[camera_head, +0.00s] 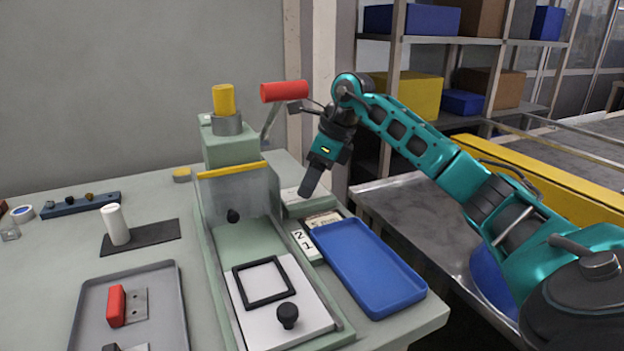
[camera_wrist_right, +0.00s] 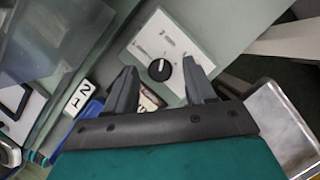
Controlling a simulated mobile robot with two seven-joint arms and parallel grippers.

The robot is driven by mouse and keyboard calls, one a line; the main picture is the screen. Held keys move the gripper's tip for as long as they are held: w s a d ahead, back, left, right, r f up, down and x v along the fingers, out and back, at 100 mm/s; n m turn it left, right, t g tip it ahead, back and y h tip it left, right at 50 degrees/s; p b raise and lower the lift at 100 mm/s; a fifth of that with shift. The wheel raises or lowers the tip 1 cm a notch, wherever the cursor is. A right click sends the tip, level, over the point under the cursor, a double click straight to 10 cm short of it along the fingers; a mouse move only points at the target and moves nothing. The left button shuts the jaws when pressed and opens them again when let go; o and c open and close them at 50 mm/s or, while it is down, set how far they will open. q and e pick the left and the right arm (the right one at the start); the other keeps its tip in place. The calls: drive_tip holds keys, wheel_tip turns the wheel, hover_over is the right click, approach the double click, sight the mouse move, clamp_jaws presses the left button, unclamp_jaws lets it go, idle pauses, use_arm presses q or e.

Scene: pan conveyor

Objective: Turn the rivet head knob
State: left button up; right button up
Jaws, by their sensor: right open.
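The knob (camera_wrist_right: 159,69) is a round black dial with a white pointer mark. It sits on a white panel (camera_wrist_right: 172,42) with printed markings, in the right wrist view. In the head view the panel (camera_head: 290,194) shows beside the machine, partly behind my gripper, and I cannot make out the knob there. My right gripper (camera_head: 310,188) points down over the panel. In the right wrist view its two fingers (camera_wrist_right: 160,88) are spread apart with nothing between them, and the knob appears just beyond the gap. I cannot tell whether they touch it. My left gripper is not in view.
The pale green machine has a red-handled lever (camera_head: 284,91) close to my right gripper and a clear guard (camera_head: 240,195). A blue tray (camera_head: 368,268) and number tiles (camera_head: 304,243) lie in front of the panel. A grey tray (camera_head: 165,285) is at left.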

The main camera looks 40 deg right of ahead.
clamp_jaws()
idle(0.4)
drive_tip(key=m+p, duration=0.1)
drive_tip(key=m+h+p, duration=0.1)
drive_tip(key=m, duration=0.1)
drive_tip(key=shift+s+a+r+t+p, duration=0.1)
drive_tip(key=shift+r+t+p, duration=0.1)
drive_tip(key=shift+t+p, duration=0.15)
drive_tip(key=m+h+p, duration=0.1)
drive_tip(key=m, duration=0.2)
drive_tip(key=shift+a+p, duration=0.1)
drive_tip(key=shift+p, duration=0.2)
drive_tip(key=m, duration=0.1)
drive_tip(key=m+h+p, duration=0.1)
drive_tip(key=m, duration=0.1)
drive_tip(key=shift+a+f+h, duration=0.1)
drive_tip(key=shift+a+h, duration=0.1)
drive_tip(key=shift+h, duration=0.1)
drive_tip(key=shift+m+h+p, duration=0.4)
drive_tip(key=shift+m+p, duration=0.1)
drive_tip(key=shift+m, duration=1)
